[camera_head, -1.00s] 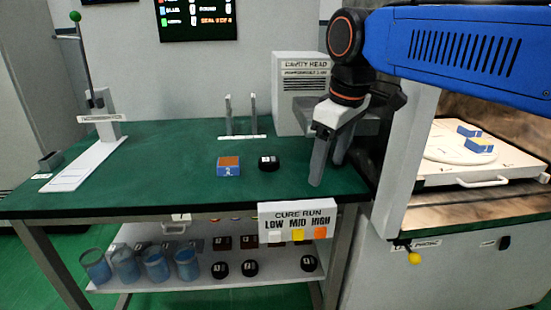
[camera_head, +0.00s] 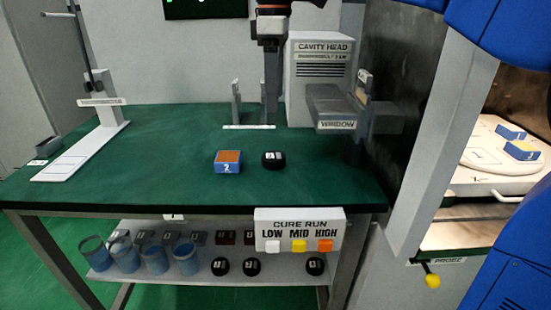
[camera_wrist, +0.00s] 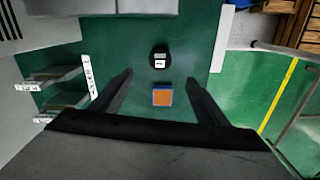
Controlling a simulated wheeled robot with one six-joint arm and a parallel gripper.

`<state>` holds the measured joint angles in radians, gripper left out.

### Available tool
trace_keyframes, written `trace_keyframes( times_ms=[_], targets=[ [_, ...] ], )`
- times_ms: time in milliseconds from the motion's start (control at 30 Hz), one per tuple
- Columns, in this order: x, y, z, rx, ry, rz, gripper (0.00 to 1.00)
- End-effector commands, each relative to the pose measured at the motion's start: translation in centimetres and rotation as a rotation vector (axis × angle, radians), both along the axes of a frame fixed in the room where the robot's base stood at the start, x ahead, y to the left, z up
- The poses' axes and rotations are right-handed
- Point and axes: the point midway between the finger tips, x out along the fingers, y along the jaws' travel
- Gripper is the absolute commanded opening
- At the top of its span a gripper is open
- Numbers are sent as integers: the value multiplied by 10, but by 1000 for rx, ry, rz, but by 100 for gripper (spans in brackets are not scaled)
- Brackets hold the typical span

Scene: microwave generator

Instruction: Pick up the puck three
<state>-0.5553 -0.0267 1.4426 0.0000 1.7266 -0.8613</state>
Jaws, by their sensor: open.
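A round black puck (camera_head: 273,159) with a white label sits on the green table; its mark is too small to read surely. It also shows in the wrist view (camera_wrist: 159,59), just beyond my fingertips. A blue block with an orange top (camera_head: 228,161), marked 2, stands left of it, apart. The block shows in the wrist view (camera_wrist: 162,95) between the lines of my fingers. My gripper (camera_head: 272,112) points down above the back of the table, behind the puck. In the wrist view my gripper (camera_wrist: 159,77) is open and empty, fingers spread wide.
Two upright posts (camera_head: 236,103) and the cavity head box (camera_head: 318,85) with its window part (camera_head: 338,105) stand at the back. Several black pucks (camera_head: 221,266) and blue cups (camera_head: 124,257) are on the lower shelf. The table's left middle is clear.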

Motion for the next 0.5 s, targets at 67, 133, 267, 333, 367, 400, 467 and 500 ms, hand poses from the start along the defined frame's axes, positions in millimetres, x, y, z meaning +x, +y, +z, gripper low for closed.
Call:
trace_keyframes(
  times_ms=[67, 133, 267, 333, 367, 400, 467, 500],
  targets=[
    [-1, -1, -15, -2, 2, -1, 68],
    [-1, -1, -28, -2, 2, -1, 68],
    [-1, -1, -51, -1, 1, -2, 68],
    [-1, -1, -63, -1, 1, -2, 68],
    [-1, -1, -68, -1, 1, -2, 68],
    [-1, -1, -74, -1, 1, -2, 68],
    [-1, 0, -83, -1, 1, -2, 68],
    [-1, 0, -87, -1, 1, -2, 68]
  ],
)
